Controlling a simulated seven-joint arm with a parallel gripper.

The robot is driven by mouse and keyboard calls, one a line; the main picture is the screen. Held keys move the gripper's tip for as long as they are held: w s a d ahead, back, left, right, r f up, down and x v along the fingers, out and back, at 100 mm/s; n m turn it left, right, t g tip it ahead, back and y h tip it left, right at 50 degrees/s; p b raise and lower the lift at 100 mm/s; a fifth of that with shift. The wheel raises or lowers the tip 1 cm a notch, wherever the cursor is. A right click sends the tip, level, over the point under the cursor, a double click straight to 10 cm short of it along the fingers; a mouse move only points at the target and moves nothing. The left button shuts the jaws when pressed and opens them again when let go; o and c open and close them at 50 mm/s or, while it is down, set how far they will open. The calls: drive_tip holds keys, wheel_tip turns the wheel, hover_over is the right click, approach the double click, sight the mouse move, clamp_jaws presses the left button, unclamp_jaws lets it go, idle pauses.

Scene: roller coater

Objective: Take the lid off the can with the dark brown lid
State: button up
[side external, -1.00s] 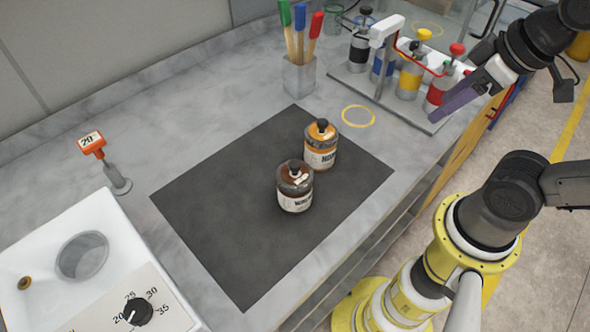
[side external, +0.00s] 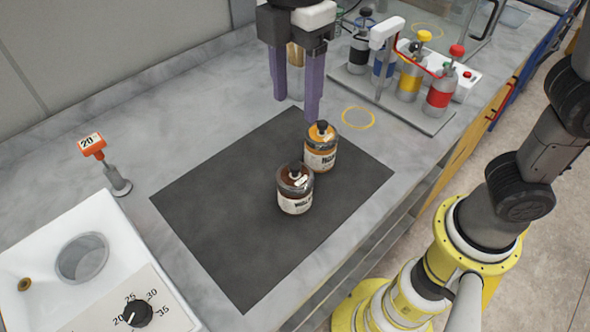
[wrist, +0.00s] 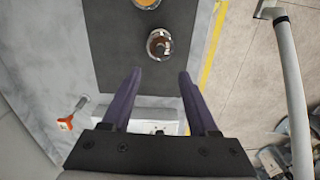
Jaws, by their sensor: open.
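The can with the dark brown lid (side external: 295,190) stands upright on the dark mat (side external: 225,215), its lid on with a dark knob on top. It also shows from above in the wrist view (wrist: 159,45), ahead of my fingertips. A can with an orange lid (side external: 320,148) stands close behind it, to the right; part of it shows at the top edge of the wrist view (wrist: 146,3). My gripper (side external: 296,108) is open and empty, with purple fingers pointing down, above the back of the mat and apart from both cans. Its fingers also show in the wrist view (wrist: 160,75).
A rack of bottles (side external: 410,80) stands at the back right, by a yellow ring (side external: 358,117). A cup of brushes is mostly hidden behind my gripper. A white bath (side external: 40,235) and an orange-topped post (side external: 117,180) stand left. The mat's left half is clear.

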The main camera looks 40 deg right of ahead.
sight(295, 165)
wheel_tip(295, 165, down, 14)
drive_tip(key=shift+r, duration=0.25)
idle(0.4)
drive_tip(key=shift+c, duration=0.3)
clamp_jaws()
